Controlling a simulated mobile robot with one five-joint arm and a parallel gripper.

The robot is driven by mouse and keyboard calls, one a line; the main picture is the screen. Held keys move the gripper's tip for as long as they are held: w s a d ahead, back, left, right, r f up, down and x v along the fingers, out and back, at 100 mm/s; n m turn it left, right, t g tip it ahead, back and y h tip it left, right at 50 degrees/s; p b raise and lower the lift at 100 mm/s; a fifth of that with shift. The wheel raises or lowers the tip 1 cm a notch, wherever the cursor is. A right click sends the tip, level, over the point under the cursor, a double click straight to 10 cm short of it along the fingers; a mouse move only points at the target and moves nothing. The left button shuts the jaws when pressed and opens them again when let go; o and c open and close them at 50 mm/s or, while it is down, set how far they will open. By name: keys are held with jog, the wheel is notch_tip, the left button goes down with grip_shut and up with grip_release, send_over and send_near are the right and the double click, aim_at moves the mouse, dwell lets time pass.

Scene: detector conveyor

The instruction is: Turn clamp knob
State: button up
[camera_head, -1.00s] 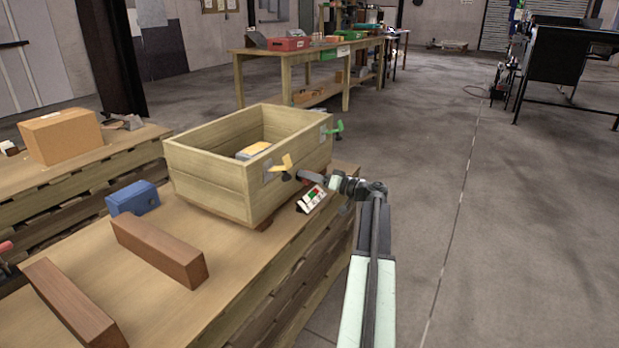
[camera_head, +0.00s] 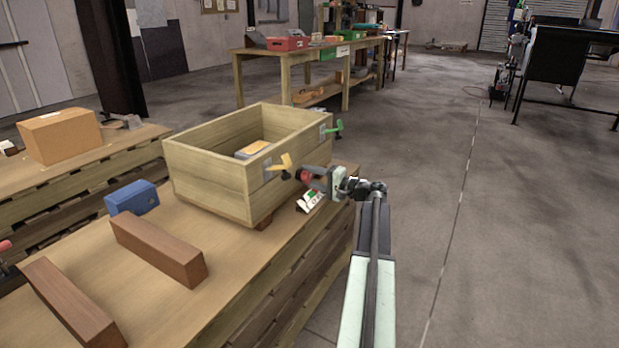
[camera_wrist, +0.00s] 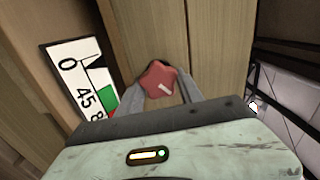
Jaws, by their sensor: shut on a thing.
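In the head view my gripper (camera_head: 306,173) meets the red knob (camera_head: 303,176) at the side of the wooden crate (camera_head: 215,180). The fingers are shut on the knob. A white dial plate (camera_wrist: 82,85) with 0, 45, a black pointer shape and green and red areas lies left of the knob. The same plate (camera_head: 309,200) shows partly below my gripper in the head view.
A yellow clamp handle (camera_head: 284,163) and a green one (camera_head: 336,129) stick out from the crate's side. A blue box (camera_head: 131,197) and brown wooden blocks (camera_head: 160,249) lie on the table. Open floor is to the right.

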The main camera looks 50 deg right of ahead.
jog(key=shift+f+m, duration=0.1)
jog(key=shift+m, duration=1.6)
jog(key=o, duration=1.4)
jog(key=v, duration=0.7)
jog(key=shift+s+d, duration=0.1)
jog(key=shift+s, duration=0.3)
